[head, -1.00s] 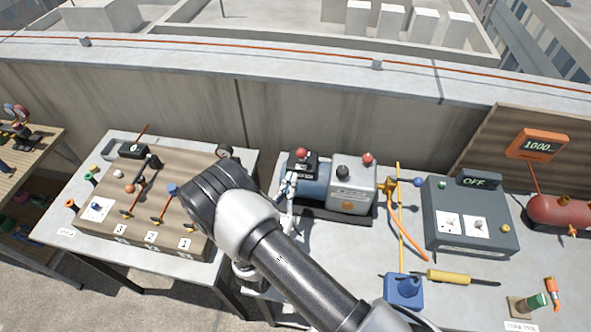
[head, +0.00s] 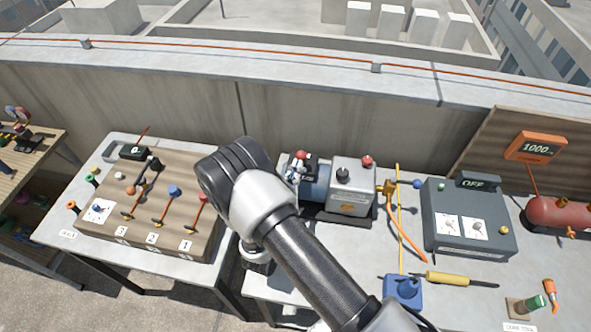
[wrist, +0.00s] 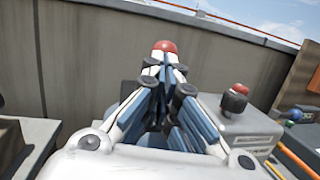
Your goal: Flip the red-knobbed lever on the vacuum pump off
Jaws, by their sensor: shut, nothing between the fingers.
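The vacuum pump (head: 352,196), a grey block with a blue motor body, stands on the right-hand bench. A red knob (head: 301,155) tops the black box at its left end; I take this as the lever's knob. My gripper (head: 296,170) is shut and empty, right in front of that box, partly behind my arm. In the wrist view the red knob (wrist: 165,46) shows just beyond the closed fingertips (wrist: 165,62). I cannot tell whether they touch. The fingers hide the lever's stem and most of the box. A second red knob (wrist: 236,90) sits on the pump's grey block.
A brass fitting and orange hose (head: 405,235) lie right of the pump, near a grey box reading OFF (head: 470,222). A yellow-handled tool (head: 455,278) lies in front. The valve board (head: 150,200) is on the left bench. A concrete wall stands behind.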

